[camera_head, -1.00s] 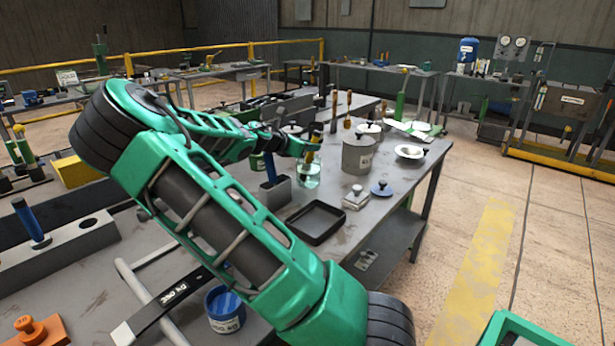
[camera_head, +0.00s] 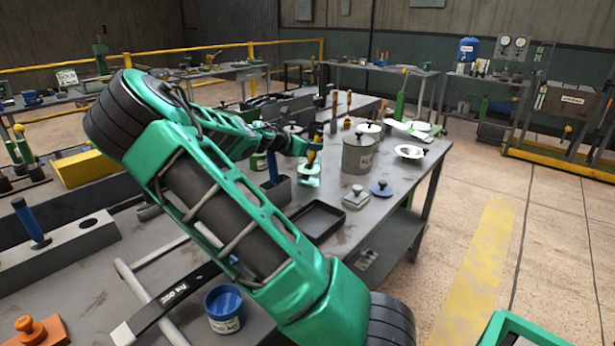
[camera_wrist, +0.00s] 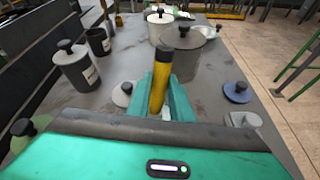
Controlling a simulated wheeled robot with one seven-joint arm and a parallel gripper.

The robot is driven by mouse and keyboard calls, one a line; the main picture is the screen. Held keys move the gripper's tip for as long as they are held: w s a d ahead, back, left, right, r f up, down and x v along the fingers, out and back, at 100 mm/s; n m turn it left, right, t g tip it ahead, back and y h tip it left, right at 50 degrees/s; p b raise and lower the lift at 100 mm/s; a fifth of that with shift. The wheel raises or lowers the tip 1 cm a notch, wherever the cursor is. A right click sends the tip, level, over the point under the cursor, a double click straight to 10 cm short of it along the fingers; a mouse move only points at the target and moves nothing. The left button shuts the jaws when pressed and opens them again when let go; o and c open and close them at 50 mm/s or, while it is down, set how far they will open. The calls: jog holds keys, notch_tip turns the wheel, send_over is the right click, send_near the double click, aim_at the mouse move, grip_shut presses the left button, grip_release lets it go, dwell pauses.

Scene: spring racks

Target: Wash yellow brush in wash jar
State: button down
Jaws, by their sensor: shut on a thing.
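My gripper (camera_head: 314,148) is shut on the yellow brush (camera_wrist: 159,82), which stands nearly upright with its dark end up. In the head view the yellow brush (camera_head: 311,160) shows small under my gripper, at the mouth of a glass wash jar (camera_head: 309,178). The brush's lower end is hidden, and it seems to reach into the jar. The jar stands on the bench and looks pale greenish. In the wrist view my gripper's teal fingers (camera_wrist: 160,100) enclose the handle, and the jar is hidden.
A grey lidded pot (camera_head: 357,155) stands right behind the jar. A blue lid (camera_head: 381,189) and a small square weight (camera_head: 356,197) lie to the right. A black tray (camera_head: 318,222) lies in front. A lidded canister (camera_wrist: 72,68) stands left in the wrist view.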

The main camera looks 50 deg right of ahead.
jog(key=shift+f, duration=0.15)
notch_tip(320, 180, up, 8)
jog(key=shift+f, duration=0.15)
dwell(1.0)
dwell(0.5)
notch_tip(320, 180, up, 6)
dwell(0.7)
dwell(0.3)
